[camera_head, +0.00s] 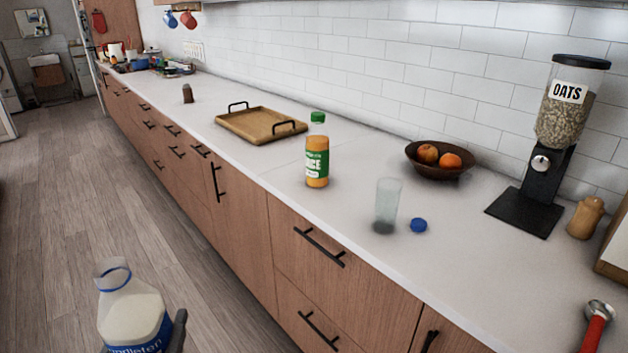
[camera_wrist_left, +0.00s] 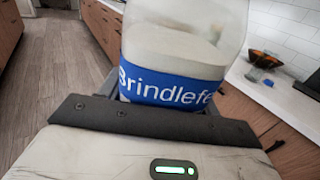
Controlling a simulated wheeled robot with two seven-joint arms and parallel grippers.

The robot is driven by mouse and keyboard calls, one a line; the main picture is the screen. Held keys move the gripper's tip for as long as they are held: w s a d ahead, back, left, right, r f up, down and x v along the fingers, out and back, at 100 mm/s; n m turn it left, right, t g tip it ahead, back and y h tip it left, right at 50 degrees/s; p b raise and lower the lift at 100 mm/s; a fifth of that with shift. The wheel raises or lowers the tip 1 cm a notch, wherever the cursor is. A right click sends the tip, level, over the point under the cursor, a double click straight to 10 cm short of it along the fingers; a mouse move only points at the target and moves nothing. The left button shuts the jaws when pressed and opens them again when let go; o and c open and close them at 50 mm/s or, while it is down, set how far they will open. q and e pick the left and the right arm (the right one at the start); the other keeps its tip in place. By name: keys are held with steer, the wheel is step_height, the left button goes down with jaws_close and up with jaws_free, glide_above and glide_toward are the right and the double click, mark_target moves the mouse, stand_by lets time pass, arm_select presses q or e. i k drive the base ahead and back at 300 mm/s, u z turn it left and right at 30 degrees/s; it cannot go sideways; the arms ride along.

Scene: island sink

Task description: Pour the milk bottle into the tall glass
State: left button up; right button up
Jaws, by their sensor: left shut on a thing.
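The milk bottle (camera_head: 134,312), clear with white milk and a blue label, is open at the top and roughly upright. My left gripper (camera_head: 150,338) is shut on it, holding it over the floor in front of the counter at the lower left. The bottle fills the middle of the left wrist view (camera_wrist_left: 175,60). The tall glass (camera_head: 388,203) stands upright and looks empty on the counter near its front edge, to the right of the bottle and apart from it. My right gripper is not in view.
A blue cap (camera_head: 418,225) lies right of the glass. A juice bottle (camera_head: 317,158) stands to its left. A fruit bowl (camera_head: 440,160) and an oats dispenser (camera_head: 548,150) are behind. A wooden tray (camera_head: 258,124) lies farther along. The counter (camera_head: 330,235) before the glass is clear.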

mark_target(386, 207)
steer(key=u, duration=1.3)
steer(key=i, duration=1.05)
steer(key=z, duration=3.4)
